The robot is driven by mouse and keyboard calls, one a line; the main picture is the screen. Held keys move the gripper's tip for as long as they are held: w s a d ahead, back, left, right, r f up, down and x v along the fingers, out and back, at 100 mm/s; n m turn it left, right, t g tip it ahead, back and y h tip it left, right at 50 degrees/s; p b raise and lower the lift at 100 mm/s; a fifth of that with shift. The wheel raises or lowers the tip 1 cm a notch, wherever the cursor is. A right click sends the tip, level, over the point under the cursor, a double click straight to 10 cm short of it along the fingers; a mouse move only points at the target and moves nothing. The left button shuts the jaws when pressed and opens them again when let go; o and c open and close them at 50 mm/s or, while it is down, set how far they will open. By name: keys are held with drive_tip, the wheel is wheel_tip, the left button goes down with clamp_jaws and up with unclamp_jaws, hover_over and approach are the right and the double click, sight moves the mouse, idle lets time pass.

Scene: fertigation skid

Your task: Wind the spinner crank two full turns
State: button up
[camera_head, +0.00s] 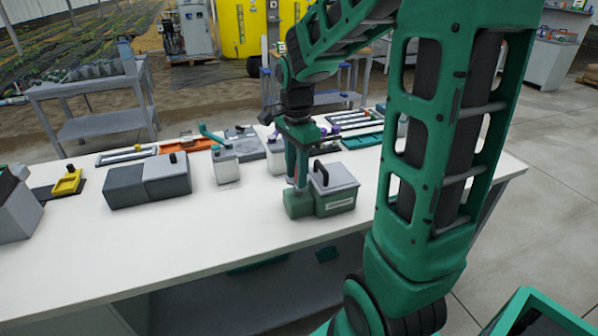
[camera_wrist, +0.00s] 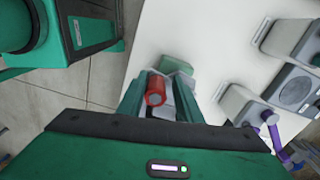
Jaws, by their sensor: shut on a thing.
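My gripper (camera_head: 297,184) points down at the left part of a green box with a grey lid (camera_head: 342,172) and a black handle, near the front of the white table. In the wrist view, my gripper (camera_wrist: 160,98) is shut on a red crank knob (camera_wrist: 156,90), which shows between the two green fingers. Part of the green box (camera_wrist: 177,65) shows just beyond the fingertips. A grey surface lies beneath the knob, mostly hidden by the fingers. The crank's arm and its turn angle are hidden.
A pale box with a teal crank (camera_head: 225,163) stands left of my gripper, and a box with a purple handle (camera_head: 275,153) stands close behind it. A grey two-part box (camera_head: 147,181) is farther left. The white tabletop (camera_head: 215,230) in front is clear.

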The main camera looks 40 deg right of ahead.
drive_tip(key=shift+w+r, duration=0.1)
drive_tip(key=shift+w, duration=0.2)
drive_tip(key=o, duration=0.4)
drive_tip(key=shift+w+a, duration=0.45)
drive_tip(key=shift+w, duration=0.35)
drive_tip(key=shift+w+a, duration=0.1)
drive_tip(key=shift+c, duration=0.9)
drive_tip(key=c, duration=0.4)
drive_tip(key=shift+w+a, duration=0.1)
drive_tip(key=shift+w, duration=0.75)
drive_tip(key=shift+c, duration=0.3)
drive_tip(key=shift+f, duration=0.2)
drive_tip(key=shift+w, duration=0.15)
